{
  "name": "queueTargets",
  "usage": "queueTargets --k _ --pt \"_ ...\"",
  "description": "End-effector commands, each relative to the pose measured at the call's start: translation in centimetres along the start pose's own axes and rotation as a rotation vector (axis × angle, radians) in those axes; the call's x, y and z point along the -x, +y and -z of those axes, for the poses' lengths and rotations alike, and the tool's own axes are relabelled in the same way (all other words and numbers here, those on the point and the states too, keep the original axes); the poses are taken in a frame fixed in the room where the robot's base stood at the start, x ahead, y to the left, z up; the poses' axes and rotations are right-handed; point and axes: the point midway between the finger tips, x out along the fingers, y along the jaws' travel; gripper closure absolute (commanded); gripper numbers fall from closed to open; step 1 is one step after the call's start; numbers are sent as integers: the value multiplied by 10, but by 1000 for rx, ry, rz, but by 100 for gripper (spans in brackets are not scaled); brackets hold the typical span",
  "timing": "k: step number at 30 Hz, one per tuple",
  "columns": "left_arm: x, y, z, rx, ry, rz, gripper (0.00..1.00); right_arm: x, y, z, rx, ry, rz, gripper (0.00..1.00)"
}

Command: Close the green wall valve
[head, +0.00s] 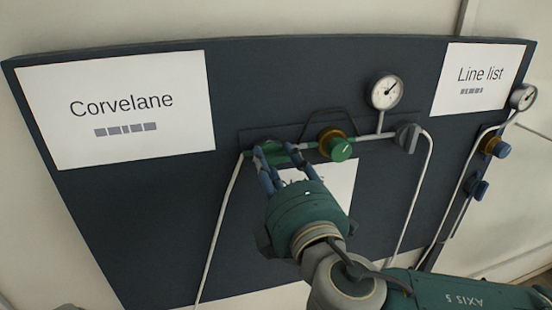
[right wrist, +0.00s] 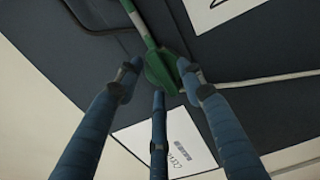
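The green wall valve (head: 284,158) sits at the left end of the pipe line on the dark panel, partly hidden by my right gripper's fingers. In the right wrist view its green handle (right wrist: 162,72) shows between the fingertips. My right gripper (head: 267,158) reaches up to it from below, and its three blue fingers also show in the right wrist view (right wrist: 158,72). The fingers are spread around the handle. The right fingertip overlaps the handle's edge; a small gap shows at the left one. Firm contact cannot be made out. My left gripper is not in view.
A green knob with a brass collar (head: 340,148), a gauge (head: 386,92) and a grey knob (head: 408,137) sit right of the valve. A "Corvelane" sign (head: 120,135) and a "Line list" sign (head: 480,95) are on the panel. Another gauge (head: 523,97) and blue knobs (head: 478,189) are farther right.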

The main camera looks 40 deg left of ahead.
Motion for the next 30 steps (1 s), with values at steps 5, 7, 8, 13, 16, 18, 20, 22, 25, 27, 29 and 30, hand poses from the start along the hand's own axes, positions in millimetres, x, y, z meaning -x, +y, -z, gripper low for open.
queueTargets --k 5,7,8,13,16,18,20,22,25,27,29,30 --pt "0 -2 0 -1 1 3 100 0 0 0 0 0 0 67" --pt "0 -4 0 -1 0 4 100 0 0 0 0 0 0 81" --pt "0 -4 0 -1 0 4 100 0 0 0 0 0 0 87" --pt "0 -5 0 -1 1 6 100 0 0 0 0 0 0 100" --pt "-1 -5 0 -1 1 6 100 0 -1 0 4 0 1 100" --pt "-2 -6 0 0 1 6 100 0 -1 0 12 0 1 100" --pt "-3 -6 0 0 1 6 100 0 -1 0 23 -1 1 100" --pt "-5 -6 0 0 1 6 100 0 -2 0 47 -1 1 100" --pt "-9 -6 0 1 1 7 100 0 -3 0 94 -1 1 100" --pt "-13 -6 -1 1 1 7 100 0 -3 0 140 -1 1 100" --pt "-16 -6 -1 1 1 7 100 0 -4 0 184 -1 1 100" --pt "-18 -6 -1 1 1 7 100 0 -4 1 218 -1 1 100"
